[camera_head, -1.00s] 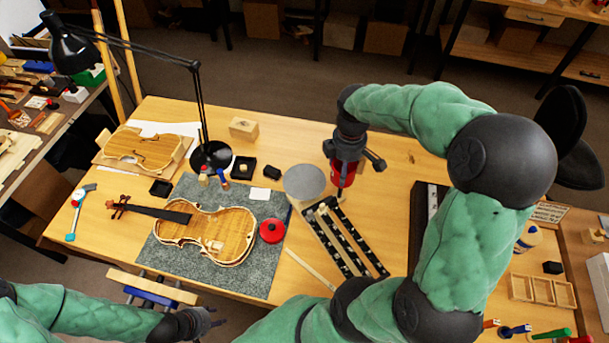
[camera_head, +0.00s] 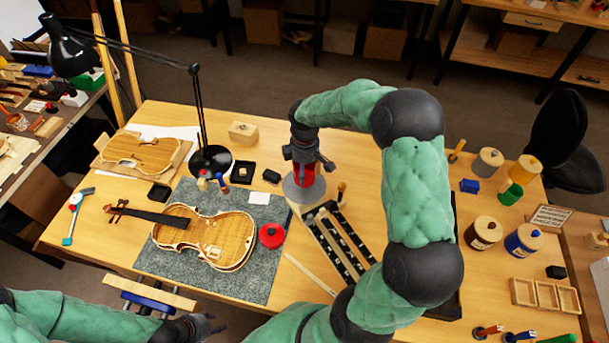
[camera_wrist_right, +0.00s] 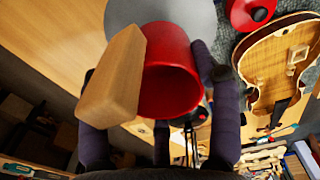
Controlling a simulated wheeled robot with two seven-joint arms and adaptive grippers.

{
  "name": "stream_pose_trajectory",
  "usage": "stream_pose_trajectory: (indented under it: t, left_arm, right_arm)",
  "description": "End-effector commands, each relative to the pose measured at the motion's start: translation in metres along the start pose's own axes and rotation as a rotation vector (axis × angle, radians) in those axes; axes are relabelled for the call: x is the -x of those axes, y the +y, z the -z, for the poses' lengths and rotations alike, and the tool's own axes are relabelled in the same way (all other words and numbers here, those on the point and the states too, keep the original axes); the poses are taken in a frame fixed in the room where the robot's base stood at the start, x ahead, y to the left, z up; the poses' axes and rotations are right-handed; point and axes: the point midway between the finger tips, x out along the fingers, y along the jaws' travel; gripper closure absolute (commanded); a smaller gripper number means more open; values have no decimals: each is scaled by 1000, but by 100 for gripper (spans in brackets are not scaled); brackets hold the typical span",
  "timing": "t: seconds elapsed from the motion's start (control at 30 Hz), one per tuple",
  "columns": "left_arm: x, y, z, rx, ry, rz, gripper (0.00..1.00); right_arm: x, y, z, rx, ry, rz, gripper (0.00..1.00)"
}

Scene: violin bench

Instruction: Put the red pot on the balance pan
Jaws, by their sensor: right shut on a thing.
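The red pot (camera_head: 304,176) is in my right gripper (camera_head: 304,163), above the round grey balance pan (camera_head: 291,191) at the table's middle. I cannot tell whether the pot touches the pan. In the right wrist view the pot (camera_wrist_right: 172,75) sits between the fingers, its dark red inside showing, with a wooden block-like piece (camera_wrist_right: 112,80) beside it. The pan (camera_wrist_right: 160,12) shows behind it. The balance's dark beam (camera_head: 345,245) runs toward the front right. My left gripper (camera_head: 210,326) is low at the front left, away from the pot; its opening is unclear.
A red lid (camera_head: 271,235) lies on the grey mat (camera_head: 255,275) beside the violin body (camera_head: 225,240). A desk lamp (camera_head: 211,160) stands left of the pan. Several jars, including a dark one (camera_head: 484,233), stand at the right. My right arm hides some of the table.

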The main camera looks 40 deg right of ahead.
Motion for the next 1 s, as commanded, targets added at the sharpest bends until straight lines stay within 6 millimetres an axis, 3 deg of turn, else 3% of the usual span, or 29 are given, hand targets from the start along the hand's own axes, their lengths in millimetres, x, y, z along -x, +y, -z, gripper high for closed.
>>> stream_pose_trajectory:
  t: [0.2,0.6,0.63,0.7,1.0]
  left_arm:
    - [-5,-2,0,0,0,0,60]
    - [-7,-2,0,0,0,0,60]
    - [-6,-2,0,0,0,0,60]
    - [-6,-2,0,0,0,0,60]
    - [-6,-2,0,0,0,0,60]
  right_arm:
    - [-30,-1,0,-1,-1,3,64]
    - [-35,0,0,0,0,1,64]
    - [-34,0,0,0,0,1,28]
    - [-34,0,0,0,0,1,13]
    - [-33,0,0,0,0,1,13]
